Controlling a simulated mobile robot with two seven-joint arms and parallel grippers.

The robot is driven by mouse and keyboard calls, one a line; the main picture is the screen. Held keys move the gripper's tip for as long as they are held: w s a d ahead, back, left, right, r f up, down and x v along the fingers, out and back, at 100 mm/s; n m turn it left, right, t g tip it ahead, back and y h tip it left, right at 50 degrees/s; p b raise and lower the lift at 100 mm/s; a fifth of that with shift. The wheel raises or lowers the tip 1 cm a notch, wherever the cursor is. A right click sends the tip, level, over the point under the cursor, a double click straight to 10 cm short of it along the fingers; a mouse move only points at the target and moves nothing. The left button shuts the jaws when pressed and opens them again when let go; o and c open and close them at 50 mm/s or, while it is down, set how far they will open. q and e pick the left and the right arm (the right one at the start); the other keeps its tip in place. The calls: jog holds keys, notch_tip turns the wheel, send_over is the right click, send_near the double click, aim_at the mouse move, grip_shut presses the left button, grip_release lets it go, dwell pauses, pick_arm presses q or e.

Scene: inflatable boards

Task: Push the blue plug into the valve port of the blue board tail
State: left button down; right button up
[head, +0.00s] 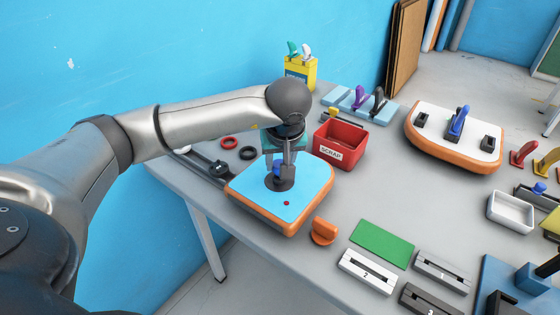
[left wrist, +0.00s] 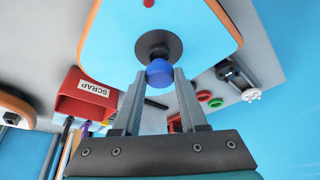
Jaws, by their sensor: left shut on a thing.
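The blue board tail (head: 310,178) lies on the table, with a light blue top and an orange rim. Its dark round valve port (head: 281,185) sits near the middle of the top; it also shows in the left wrist view (left wrist: 153,43). My left gripper (head: 281,165) points down over the port, its fingers shut on the blue plug (head: 277,170). In the left wrist view the plug (left wrist: 162,73) sits between the fingertips, overlapping the port's edge. I cannot tell how deep the plug sits in the port. My right gripper is not in view.
A red SCRAP bin (head: 340,145) stands just behind the board tail. An orange knob-like piece (head: 323,231) and a green mat (head: 382,242) lie in front and to the right. A white board tail (head: 455,130) stands farther right. Red and black rings (head: 230,142) lie at left.

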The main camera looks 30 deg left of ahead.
pick_arm(q)
jog(key=shift+f+b, duration=1.15)
jog(key=shift+f, duration=0.1)
dwell(0.3)
jog(key=shift+c, duration=1.8)
grip_release()
jog(key=p+v, duration=0.2)
jog(key=v, duration=1.3)
jog(key=shift+r+p, duration=0.2)
jog(key=shift+p, duration=0.1)
jog(key=shift+s, duration=0.1)
